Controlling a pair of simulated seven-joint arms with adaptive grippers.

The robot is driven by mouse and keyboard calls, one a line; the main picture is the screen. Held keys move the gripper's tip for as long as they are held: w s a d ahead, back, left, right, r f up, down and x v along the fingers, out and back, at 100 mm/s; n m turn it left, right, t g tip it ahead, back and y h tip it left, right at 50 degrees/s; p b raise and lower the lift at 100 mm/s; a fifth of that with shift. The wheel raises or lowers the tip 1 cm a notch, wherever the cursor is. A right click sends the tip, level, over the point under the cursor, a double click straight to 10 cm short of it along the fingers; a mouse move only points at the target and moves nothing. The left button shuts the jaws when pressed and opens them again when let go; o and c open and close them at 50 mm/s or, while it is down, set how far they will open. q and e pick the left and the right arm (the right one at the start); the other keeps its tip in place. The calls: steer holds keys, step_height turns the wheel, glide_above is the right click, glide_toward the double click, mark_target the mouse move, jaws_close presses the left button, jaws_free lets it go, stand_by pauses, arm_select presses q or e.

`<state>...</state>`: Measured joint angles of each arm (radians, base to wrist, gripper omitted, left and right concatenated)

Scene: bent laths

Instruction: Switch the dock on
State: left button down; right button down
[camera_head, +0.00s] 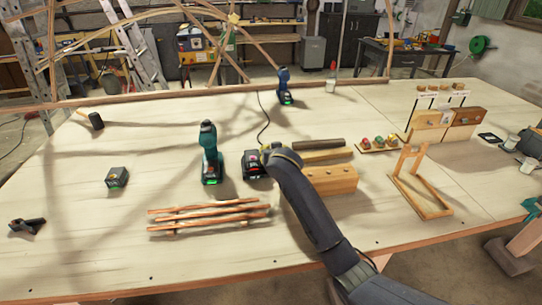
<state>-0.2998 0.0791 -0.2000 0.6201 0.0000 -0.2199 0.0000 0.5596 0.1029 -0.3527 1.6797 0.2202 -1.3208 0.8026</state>
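The dock (256,164) is a dark block on the workbench, left of centre, with a thin black cord (263,118) running back from it. A small greenish patch and a reddish patch show on it; I cannot tell whether these are lights. My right gripper (272,152) is at the end of the dark arm, at the dock's right edge. Its fingers are hidden by the arm, so I cannot see whether it touches the dock or is open. My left gripper is not in view.
A teal drill (209,155) stands just left of the dock, a blue drill (285,88) farther back. A battery (117,177) lies at left. Bundled laths (208,215) lie in front. Wooden blocks (333,180) and a wooden frame (422,190) are at right.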

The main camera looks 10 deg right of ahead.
steer(key=shift+w+f, duration=0.25)
steer(key=shift+f, duration=0.45)
steer(key=shift+w+f, duration=0.2)
steer(key=shift+f, duration=0.5)
